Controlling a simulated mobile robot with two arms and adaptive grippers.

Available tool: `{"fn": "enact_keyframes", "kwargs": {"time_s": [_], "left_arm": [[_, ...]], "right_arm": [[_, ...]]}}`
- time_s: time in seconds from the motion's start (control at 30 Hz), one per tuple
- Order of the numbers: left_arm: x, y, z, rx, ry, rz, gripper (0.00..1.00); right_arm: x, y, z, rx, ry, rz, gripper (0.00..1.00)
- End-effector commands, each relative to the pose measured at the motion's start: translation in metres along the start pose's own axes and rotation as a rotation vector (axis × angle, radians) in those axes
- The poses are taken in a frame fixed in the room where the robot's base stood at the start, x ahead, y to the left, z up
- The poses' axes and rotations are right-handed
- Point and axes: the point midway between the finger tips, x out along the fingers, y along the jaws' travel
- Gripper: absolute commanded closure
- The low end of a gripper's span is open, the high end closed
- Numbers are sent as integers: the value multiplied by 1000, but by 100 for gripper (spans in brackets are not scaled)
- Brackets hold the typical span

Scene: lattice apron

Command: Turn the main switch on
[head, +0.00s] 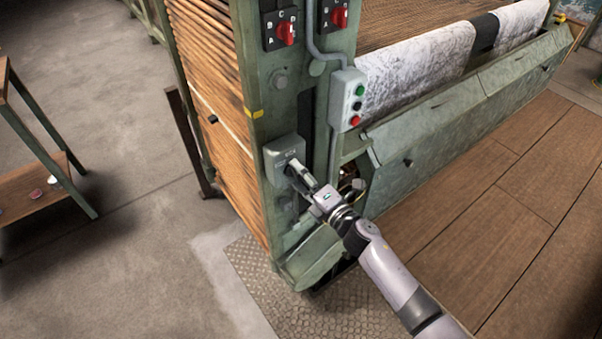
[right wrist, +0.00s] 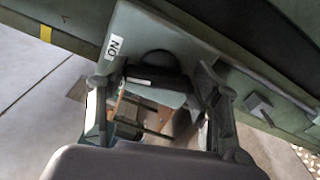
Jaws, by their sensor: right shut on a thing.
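The main switch is a grey-green box (head: 283,158) low on the front of the green machine post. In the right wrist view its plate (right wrist: 140,30) carries a white "ON" label (right wrist: 115,47) and a dark rotary handle (right wrist: 155,74). My right gripper (head: 297,171) reaches in from the lower right. Its fingers (right wrist: 153,84) stand on either side of the handle and are shut on it. The gripper partly hides the box in the head view. I cannot tell the switch's position. My left gripper is not in view.
Above are two red rotary knobs (head: 286,33) on black plates and a grey button box (head: 348,100) with green, black and red buttons. A sloping green panel (head: 470,125) lies to the right. A small table (head: 40,187) stands at left. A tread plate (head: 262,275) lies below.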

Motion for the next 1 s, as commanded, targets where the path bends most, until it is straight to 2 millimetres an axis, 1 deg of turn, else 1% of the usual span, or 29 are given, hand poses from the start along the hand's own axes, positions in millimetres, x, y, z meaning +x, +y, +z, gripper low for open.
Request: {"fn": "enact_keyframes", "kwargs": {"time_s": [0.2,0.4,0.67,1.0], "left_arm": [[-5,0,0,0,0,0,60],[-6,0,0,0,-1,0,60],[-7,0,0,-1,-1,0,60],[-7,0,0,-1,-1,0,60]], "right_arm": [[0,0,0,137,0,-1,70],[0,-1,0,214,1,0,70],[0,-1,0,252,0,0,70],[0,-1,0,257,0,0,70]]}}
